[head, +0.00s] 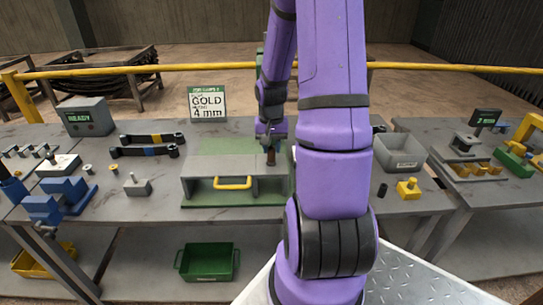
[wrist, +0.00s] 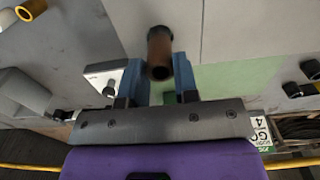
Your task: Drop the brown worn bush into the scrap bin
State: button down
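The brown worn bush (wrist: 160,50) is a short brown tube between the two blue fingers of my gripper (wrist: 161,78) in the wrist view. The fingers touch its sides, so my gripper is shut on it. In the head view the bush (head: 271,158) hangs below my gripper (head: 271,143), over the right part of the grey press-like fixture on the green base. No bin carries a readable scrap label. A grey open bin (head: 377,155) stands on the bench to the right, partly behind my arm. A green bin (head: 207,276) and a yellow bin (head: 30,268) are on the lower shelf.
The grey fixture (head: 205,168) has a yellow handle. A sign (head: 208,103) reads GOLD 4 mm. Black arms with coloured bands (head: 145,151), a blue vise (head: 60,198) and small parts lie left. A yellow block (head: 408,188) sits in front of the grey bin. The bench front is mostly clear.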

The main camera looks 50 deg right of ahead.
aim_at(271, 161)
dwell(0.4)
jog(key=shift+r, duration=3)
